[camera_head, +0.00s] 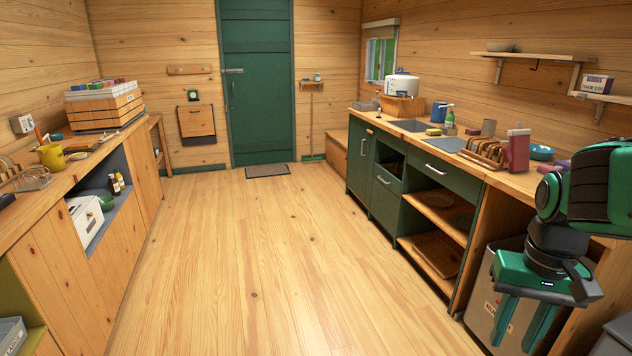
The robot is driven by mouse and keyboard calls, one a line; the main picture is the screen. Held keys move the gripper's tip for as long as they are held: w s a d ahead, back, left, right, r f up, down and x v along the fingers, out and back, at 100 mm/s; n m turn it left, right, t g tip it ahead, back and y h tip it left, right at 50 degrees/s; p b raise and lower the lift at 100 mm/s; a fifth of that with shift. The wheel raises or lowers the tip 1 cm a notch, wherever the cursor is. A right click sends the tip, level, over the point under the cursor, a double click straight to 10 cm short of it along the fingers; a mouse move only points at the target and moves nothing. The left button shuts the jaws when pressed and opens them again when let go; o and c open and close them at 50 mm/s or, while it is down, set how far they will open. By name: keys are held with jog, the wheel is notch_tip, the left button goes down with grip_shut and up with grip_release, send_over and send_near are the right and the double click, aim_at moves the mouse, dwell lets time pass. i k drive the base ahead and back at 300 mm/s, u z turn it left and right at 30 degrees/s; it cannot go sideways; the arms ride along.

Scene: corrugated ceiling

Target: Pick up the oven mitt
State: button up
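I cannot pick out an oven mitt for certain in the head view. A small purple-red item (553,167) lies on the right counter, partly behind my arm, and is too small to identify. My gripper (515,332) hangs at the lower right, pointing down, in front of a grey bin. Its two green fingers are apart with nothing seen between them.
The right counter (482,177) holds a red box (518,150), a wooden rack (484,150), a blue bowl (541,153) and a white cooker (401,84). The grey bin (508,268) stands below. The left counter (84,164) is cluttered. The middle floor (262,250) is clear to the green door (256,80).

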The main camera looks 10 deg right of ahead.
aim_at(516, 155)
jog(key=z, duration=0.2)
jog(key=i, duration=1.15)
jog(key=z, duration=0.6)
jog(key=i, duration=1.75)
jog(key=z, duration=0.4)
